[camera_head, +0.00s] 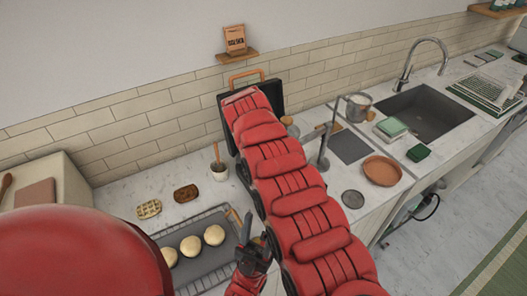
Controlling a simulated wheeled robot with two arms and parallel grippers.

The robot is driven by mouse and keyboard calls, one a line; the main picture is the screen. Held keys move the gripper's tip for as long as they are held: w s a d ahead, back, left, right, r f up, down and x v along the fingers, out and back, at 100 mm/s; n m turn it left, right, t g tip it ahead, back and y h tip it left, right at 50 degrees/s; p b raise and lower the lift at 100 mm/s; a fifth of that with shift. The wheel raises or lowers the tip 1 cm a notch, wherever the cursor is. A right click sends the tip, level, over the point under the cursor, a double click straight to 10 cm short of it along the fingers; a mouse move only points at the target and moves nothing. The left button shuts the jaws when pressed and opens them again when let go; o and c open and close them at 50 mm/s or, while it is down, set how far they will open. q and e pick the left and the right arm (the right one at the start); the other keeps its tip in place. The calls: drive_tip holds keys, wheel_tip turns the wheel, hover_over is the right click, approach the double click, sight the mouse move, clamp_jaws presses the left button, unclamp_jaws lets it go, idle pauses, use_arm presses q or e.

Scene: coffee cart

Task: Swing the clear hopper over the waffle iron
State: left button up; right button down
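The waffle iron is mostly hidden behind my red padded arm. A dark raised panel with an orange handle (246,77), seemingly its lid, shows near the back wall. A grey upright post (324,150) stands just right of my arm; I cannot make out the clear hopper. My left gripper (247,227) is dark and small, low in the middle, above the right edge of a tray and well in front of the lid. Its finger gap is too small to read. The large red arm comes in from the lower right and reaches toward the lid; its gripper is hidden.
A dark tray (232,270) holds round pale pieces (190,246). A metal pitcher (358,107), terracotta dish (382,170) and sink (425,112) are at right.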

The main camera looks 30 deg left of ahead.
drive_tip(key=c, duration=0.8)
unclamp_jaws()
drive_tip(key=shift+d, duration=0.1)
drive_tip(key=shift+c, duration=0.2)
drive_tip(key=p+v, duration=0.2)
drive_tip(key=v, duration=1.5)
drive_tip(key=shift+r, duration=0.15)
drive_tip(key=shift+s, duration=0.1)
